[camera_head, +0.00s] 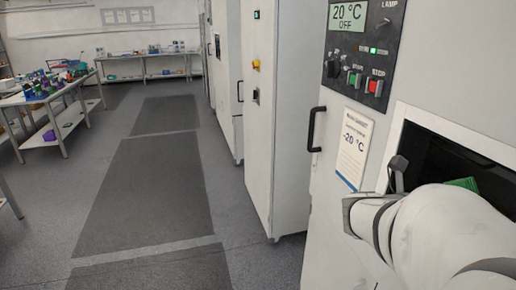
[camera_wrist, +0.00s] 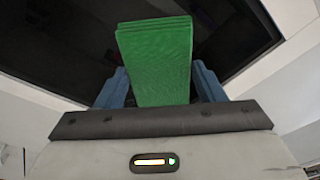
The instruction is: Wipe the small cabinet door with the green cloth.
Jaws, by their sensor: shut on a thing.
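The green cloth (camera_wrist: 155,62) stands folded between the blue fingers of my gripper (camera_wrist: 160,88) in the wrist view. The gripper is shut on it. In the head view a small green part of the cloth (camera_head: 464,184) shows past my white arm, in front of a dark panel. The small cabinet door (camera_wrist: 72,38) appears as a dark glassy panel in a white frame, behind the cloth. It also shows at the right of the head view (camera_head: 440,160), partly covered by my arm. I cannot tell whether the cloth touches the panel.
The control panel (camera_head: 362,50) reads 20 °C OFF, above a label (camera_head: 354,145) and beside a black handle (camera_head: 315,130). Tall white cabinets (camera_head: 275,120) line the right side. Workbenches (camera_head: 55,95) stand at the left and back. The aisle floor with dark mats (camera_head: 150,195) is clear.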

